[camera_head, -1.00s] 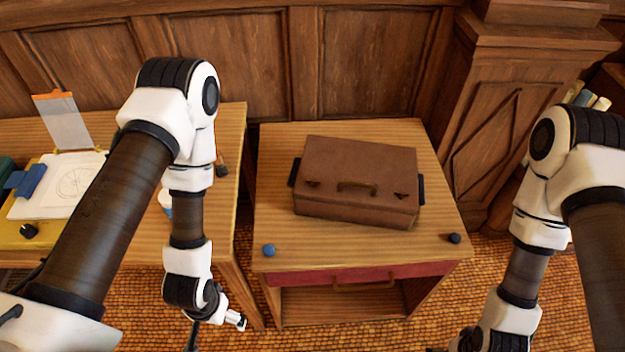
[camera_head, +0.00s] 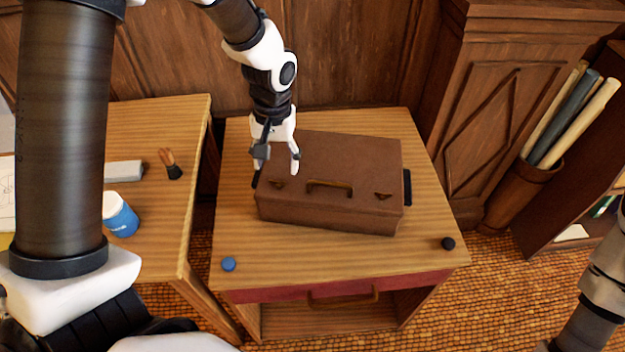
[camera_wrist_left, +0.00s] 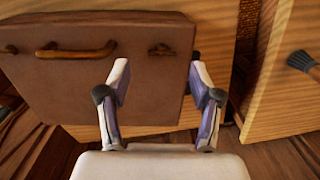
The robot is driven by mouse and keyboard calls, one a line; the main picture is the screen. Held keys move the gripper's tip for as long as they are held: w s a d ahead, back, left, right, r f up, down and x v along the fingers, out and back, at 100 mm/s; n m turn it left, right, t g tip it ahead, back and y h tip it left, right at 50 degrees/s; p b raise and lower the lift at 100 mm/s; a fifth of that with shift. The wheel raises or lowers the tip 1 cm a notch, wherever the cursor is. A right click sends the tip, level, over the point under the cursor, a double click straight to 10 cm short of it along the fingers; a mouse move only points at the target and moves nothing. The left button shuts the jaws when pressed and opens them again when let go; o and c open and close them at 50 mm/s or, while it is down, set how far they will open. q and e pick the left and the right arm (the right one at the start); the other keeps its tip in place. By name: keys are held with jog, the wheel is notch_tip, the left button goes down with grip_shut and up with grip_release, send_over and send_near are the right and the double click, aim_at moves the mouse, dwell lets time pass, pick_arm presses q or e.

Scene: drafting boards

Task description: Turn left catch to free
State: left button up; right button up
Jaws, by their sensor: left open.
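A brown case (camera_head: 335,150) lies on a small wooden table, a handle (camera_head: 330,187) on its upper front between two dark catches. The left catch (camera_head: 277,183) is near the case's left end; the right catch (camera_head: 383,195) is near the other end. In the left wrist view, turned around, the left catch (camera_wrist_left: 161,50) shows just beyond my fingertips. My left gripper (camera_head: 279,166) is open and empty, over the left end of the case, pointing down just behind the left catch. I cannot tell the fingertips' height above the lid. My right gripper is out of view.
A blue knob (camera_head: 229,264) and a black knob (camera_head: 448,243) are at the table's (camera_head: 330,260) front corners. A bin of rolls (camera_head: 530,180) stands at right.

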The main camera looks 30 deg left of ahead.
aim_at(277, 180)
pick_arm(q)
jog(key=shift+w+a+r+t, duration=0.15)
jog(key=shift+r+t, duration=0.25)
jog(key=shift+r, duration=0.35)
jog(key=shift+s+a, duration=0.15)
jog(key=shift+s, duration=0.15)
jog(key=f, duration=0.6)
jog(key=shift+w+f, duration=0.15)
jog(key=shift+w, duration=0.2)
jog(key=shift+s+f, duration=0.15)
jog(key=shift+f, duration=0.35)
jog(key=c, duration=1.2)
